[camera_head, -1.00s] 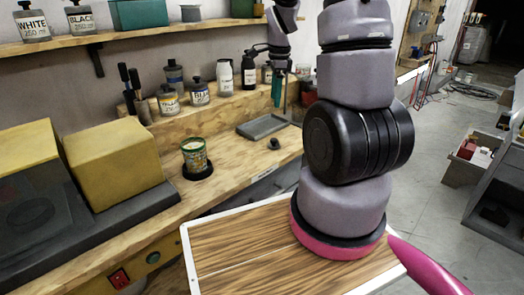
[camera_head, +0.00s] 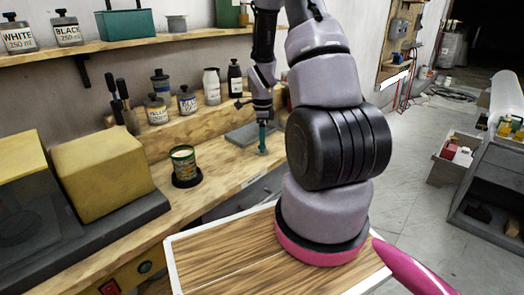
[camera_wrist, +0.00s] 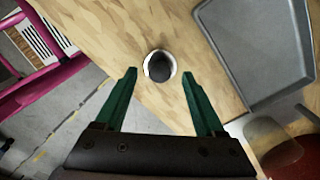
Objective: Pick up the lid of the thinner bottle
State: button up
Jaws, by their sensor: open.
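A small dark lid (camera_wrist: 158,66) with a pale ring around it lies on the wooden bench top. In the wrist view it appears just beyond and between my fingertips. My gripper (camera_wrist: 158,74) is open and empty, with a green finger on either side. In the head view my gripper (camera_head: 263,150) points down at the bench, and the lid is hidden or too small to make out there. A white bottle (camera_head: 212,88) and a slim black bottle (camera_head: 234,83) stand on the raised ledge behind. I cannot tell which one the lid belongs to.
A grey tray (camera_wrist: 262,50) lies close on the right of the lid in the wrist view. A green can (camera_head: 183,163) stands on a black disc to the left.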

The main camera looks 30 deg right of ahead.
jog(key=shift+f, duration=0.7)
grip_shut()
jog(key=shift+r, duration=0.1)
